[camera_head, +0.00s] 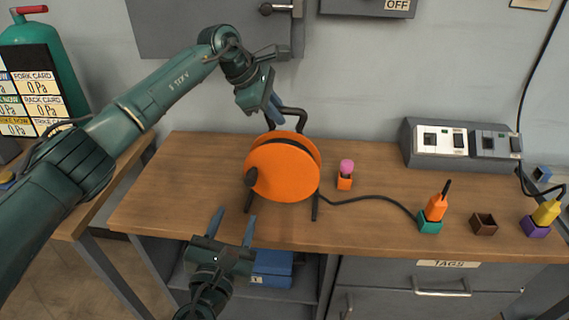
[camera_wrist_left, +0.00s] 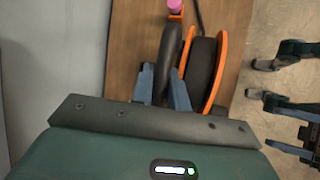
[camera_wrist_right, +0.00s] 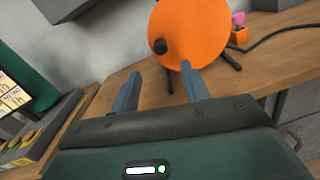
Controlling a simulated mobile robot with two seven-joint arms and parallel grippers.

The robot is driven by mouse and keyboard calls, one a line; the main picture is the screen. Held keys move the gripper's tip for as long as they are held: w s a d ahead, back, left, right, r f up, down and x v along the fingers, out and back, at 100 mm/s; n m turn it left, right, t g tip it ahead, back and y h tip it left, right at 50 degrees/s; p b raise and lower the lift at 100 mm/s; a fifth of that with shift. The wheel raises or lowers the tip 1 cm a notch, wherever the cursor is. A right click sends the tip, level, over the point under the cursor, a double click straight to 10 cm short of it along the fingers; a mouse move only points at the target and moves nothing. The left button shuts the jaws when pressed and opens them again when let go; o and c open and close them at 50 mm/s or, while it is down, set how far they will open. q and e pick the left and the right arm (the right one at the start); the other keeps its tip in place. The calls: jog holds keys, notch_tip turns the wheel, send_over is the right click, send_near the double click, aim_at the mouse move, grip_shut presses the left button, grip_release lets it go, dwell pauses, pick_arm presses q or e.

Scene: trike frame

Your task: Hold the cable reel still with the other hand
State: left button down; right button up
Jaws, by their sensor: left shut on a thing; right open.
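The orange cable reel (camera_head: 284,172) stands upright on dark legs on the wooden bench. Its black carry handle (camera_head: 294,113) rises above it. My left gripper (camera_head: 275,108) is shut on this handle, and in the left wrist view the fingers pinch the handle (camera_wrist_left: 168,58) beside the orange rim (camera_wrist_left: 217,72). My right gripper (camera_head: 232,225) is open and empty in front of the bench edge, below and left of the reel. In the right wrist view the reel's face (camera_wrist_right: 188,28) with its black knob (camera_wrist_right: 159,46) lies beyond the open fingers, apart from them.
A black cable (camera_head: 372,197) runs right from the reel to an orange plug in a green socket (camera_head: 430,226). An orange block with a pink top (camera_head: 346,168) stands close right of the reel. A grey switch box (camera_head: 460,142) is behind. The bench's left part (camera_head: 185,185) is clear.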

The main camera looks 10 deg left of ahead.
aim_at(249, 183)
jog(key=w, duration=1.2)
jog(key=shift+d, duration=0.35)
jog(key=shift+s, duration=0.1)
jog(key=c, duration=0.8)
jog(key=shift+o, duration=0.3)
jog(key=shift+d+r, duration=0.3)
jog(key=shift+r, duration=0.3)
jog(key=shift+d+r, duration=0.25)
jog(key=shift+r, duration=0.3)
jog(key=shift+d, duration=0.1)
